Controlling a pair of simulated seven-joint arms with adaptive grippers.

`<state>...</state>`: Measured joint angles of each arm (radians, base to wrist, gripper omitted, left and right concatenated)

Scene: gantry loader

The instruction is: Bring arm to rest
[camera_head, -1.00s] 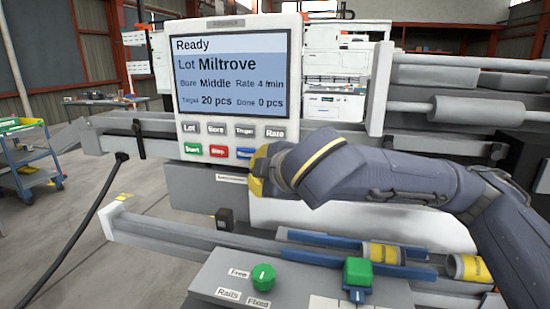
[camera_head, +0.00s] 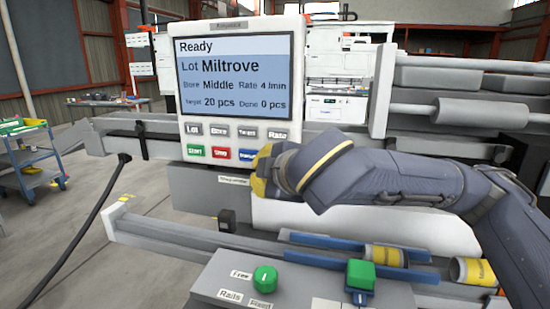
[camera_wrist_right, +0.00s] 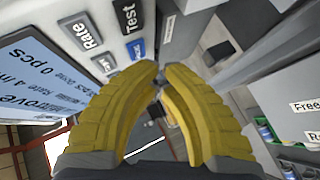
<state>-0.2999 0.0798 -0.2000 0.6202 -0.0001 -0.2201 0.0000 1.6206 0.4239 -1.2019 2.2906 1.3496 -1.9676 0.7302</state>
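My right arm comes in from the right in the head view, and its yellow gripper (camera_head: 258,174) is just below and in front of the control panel (camera_head: 240,26), beside the blue button (camera_head: 249,155). In the right wrist view the two yellow fingers (camera_wrist_right: 160,70) curve together with their tips nearly meeting, and nothing shows between them. The panel screen (camera_head: 232,75) reads Ready, Lot Miltrove, Bore Middle, Rate 4 /min, Target 20 pcs, Done 0 pcs. My left gripper is not in view.
Below the arm are blue rails with yellow-banded cylinders (camera_head: 384,256), and a grey box with a green knob (camera_head: 265,279) and a green block (camera_head: 361,274). A black cable (camera_head: 85,235) hangs at left. A blue cart (camera_head: 30,165) stands on open floor at far left.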

